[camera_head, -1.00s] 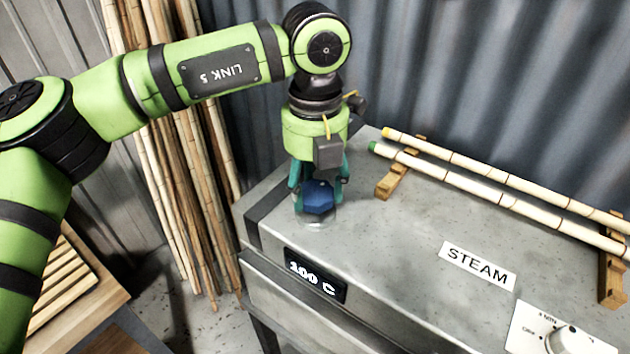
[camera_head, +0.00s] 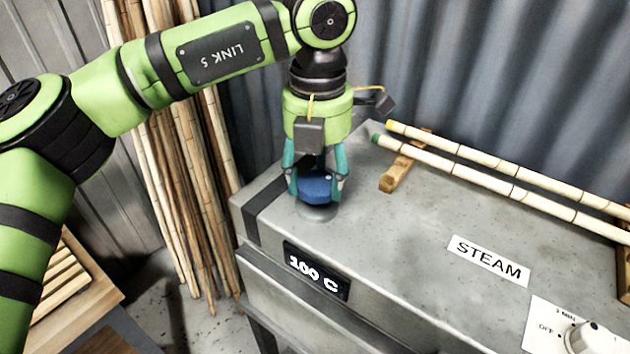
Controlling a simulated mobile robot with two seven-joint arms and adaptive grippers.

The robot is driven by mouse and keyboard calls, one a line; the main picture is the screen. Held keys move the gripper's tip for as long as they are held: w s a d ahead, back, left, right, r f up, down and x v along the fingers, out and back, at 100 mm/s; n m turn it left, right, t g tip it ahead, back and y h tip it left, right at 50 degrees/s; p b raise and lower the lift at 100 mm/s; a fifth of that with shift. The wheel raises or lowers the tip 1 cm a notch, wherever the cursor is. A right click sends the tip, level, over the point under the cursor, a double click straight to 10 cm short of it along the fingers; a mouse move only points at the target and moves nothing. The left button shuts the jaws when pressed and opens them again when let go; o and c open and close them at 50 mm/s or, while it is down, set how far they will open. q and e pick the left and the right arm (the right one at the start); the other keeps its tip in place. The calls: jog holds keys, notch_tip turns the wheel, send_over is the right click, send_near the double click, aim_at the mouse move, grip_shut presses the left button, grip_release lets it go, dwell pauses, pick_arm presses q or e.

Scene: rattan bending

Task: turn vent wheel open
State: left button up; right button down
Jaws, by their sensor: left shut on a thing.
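The blue vent wheel (camera_head: 316,187) sits on a round grey base (camera_head: 317,212) on top of the metal steam box (camera_head: 395,235), near its left end. My left gripper (camera_head: 316,186) points down over the wheel, with its teal fingers on either side of it. It is shut on the wheel, and the fingers hide parts of its rim. My right gripper is not in view.
Two bamboo poles (camera_head: 470,178) rest on wooden supports (camera_head: 404,165) at the back of the box. A timer knob (camera_head: 590,338) is at lower right. Tall canes (camera_head: 185,190) lean at left, beside a wooden slatted rack (camera_head: 62,280). The box top's middle is clear.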

pick_arm(q)
jog(key=m, duration=0.3)
jog(key=shift+d+b, duration=0.15)
jog(key=shift+b, duration=0.25)
jog(key=m, duration=0.3)
jog(key=shift+m+b, duration=0.3)
jog(key=m, duration=0.3)
jog(key=shift+m, duration=0.3)
jog(key=m, duration=0.3)
jog(key=shift+s+f+m, duration=0.1)
jog(key=shift+m, duration=0.3)
jog(key=m, duration=0.3)
jog(key=shift+s+m, duration=0.1)
jog(key=shift+m, duration=0.2)
jog(key=m, duration=0.3)
jog(key=shift+f+m, duration=0.15)
jog(key=shift+m, duration=0.15)
jog(key=m, duration=0.4)
jog(key=shift+m+p, duration=0.3)
jog(key=shift+m, duration=1.7)
